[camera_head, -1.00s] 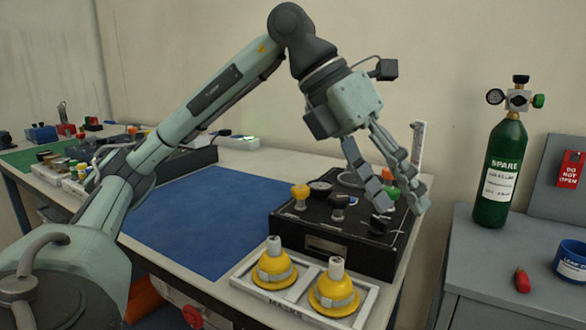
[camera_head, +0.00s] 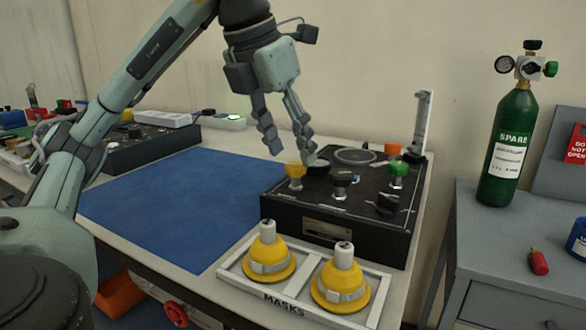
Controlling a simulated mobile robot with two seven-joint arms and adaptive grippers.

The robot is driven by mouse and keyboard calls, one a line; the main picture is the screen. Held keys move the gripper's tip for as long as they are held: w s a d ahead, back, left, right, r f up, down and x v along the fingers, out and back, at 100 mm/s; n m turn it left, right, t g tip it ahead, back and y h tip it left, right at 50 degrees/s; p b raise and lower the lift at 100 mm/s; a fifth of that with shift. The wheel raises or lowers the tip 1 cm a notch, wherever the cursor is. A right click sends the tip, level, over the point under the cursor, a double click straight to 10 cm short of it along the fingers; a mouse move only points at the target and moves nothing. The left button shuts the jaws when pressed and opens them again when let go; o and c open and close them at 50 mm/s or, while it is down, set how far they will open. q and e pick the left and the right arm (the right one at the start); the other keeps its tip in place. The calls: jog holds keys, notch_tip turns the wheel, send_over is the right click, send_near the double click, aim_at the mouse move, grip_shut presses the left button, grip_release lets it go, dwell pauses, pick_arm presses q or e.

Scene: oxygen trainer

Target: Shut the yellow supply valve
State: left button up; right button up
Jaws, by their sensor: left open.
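The yellow supply valve (camera_head: 295,170) is a yellow-orange knob on a short metal stem, at the left of the black trainer box (camera_head: 285,212). My left gripper (camera_head: 291,148) is open and empty, fingers pointing down, just above and behind the yellow knob in the picture. I cannot tell whether a fingertip touches anything. A gauge behind the knob is partly covered by the fingers. My right gripper is not in view.
Black knobs (camera_head: 342,180), a green knob (camera_head: 398,169) and an orange knob (camera_head: 392,149) share the box top. Two yellow masks (camera_head: 341,282) sit in a white tray (camera_head: 228,272) in front. A blue mat (camera_head: 165,205) lies clear at left. A green spare cylinder (camera_head: 508,145) stands at right.

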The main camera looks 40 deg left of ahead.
aim_at(296, 169)
pick_arm(q)
jog(key=shift+x, duration=1.35)
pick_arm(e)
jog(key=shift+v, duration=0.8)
pick_arm(q)
jog(key=shift+c, duration=0.6)
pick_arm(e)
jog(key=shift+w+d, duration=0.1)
pick_arm(q)
grip_shut()
